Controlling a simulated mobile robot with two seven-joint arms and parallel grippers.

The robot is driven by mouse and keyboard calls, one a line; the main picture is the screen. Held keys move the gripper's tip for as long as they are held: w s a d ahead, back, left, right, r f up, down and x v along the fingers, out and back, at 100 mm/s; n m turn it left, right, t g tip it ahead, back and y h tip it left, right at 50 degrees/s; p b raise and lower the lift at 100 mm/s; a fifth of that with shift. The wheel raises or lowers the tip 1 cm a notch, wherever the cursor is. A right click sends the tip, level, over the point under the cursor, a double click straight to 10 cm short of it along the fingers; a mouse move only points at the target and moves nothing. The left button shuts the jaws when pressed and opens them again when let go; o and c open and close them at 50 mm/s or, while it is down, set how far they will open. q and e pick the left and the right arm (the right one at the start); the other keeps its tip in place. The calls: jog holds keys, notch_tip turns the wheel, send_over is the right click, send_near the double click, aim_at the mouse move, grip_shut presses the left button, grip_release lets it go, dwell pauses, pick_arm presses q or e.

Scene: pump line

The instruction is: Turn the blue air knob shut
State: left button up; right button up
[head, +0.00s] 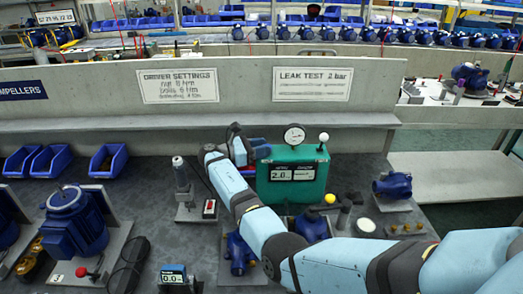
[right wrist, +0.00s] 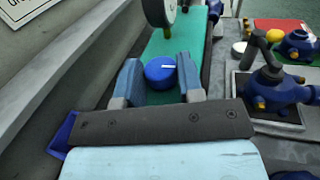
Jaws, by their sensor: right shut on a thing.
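The blue air knob (right wrist: 160,73) is a round cap with a short white mark on top. In the right wrist view it sits on the green leak-test box (right wrist: 160,44). My right gripper (right wrist: 159,78) is shut on it, with one light blue finger on each side. In the head view the right gripper (head: 251,149) is at the back left corner of the green box (head: 293,178), and its fingers largely hide the knob. The box carries a round dial gauge (head: 294,136) and a display reading about 2.0. My left gripper is not in view.
A grey wall with signs (head: 312,84) stands behind the box. A grey post (head: 182,174) stands left of my arm, a white-topped lever (head: 323,138) at the box's right. Blue pumps (head: 393,185) and blue bins (head: 108,160) are around. My right arm crosses the bench front.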

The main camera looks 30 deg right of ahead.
jog(key=shift+g, duration=0.3)
jog(key=o, duration=0.9)
notch_tip(320, 180, up, 20)
jog(key=shift+f+p, duration=0.1)
jog(key=shift+p, duration=1.1)
